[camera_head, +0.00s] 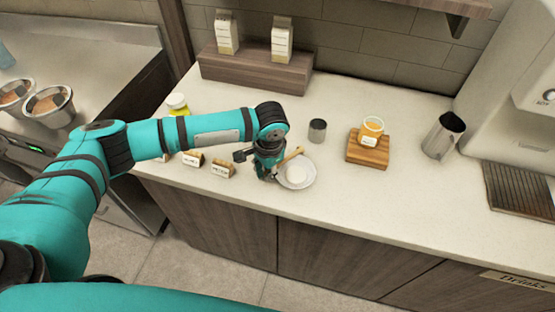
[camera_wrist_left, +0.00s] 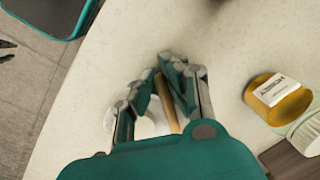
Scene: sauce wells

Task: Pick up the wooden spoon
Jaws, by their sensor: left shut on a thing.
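The wooden spoon (camera_head: 291,157) shows as a tan stick at my left gripper (camera_head: 270,172), over a white saucer (camera_head: 311,178). The saucer has a round white thing in its middle. In the left wrist view the spoon's handle (camera_wrist_left: 168,105) runs between the two fingers of the left gripper (camera_wrist_left: 172,78), which is shut on it. The fingers and wrist hide part of the spoon. I cannot tell whether the spoon touches the saucer. My right gripper is not in view.
Small label cards (camera_head: 222,170) stand left of the gripper. A metal pitcher (camera_head: 442,137) is farther right. The counter's front edge is close.

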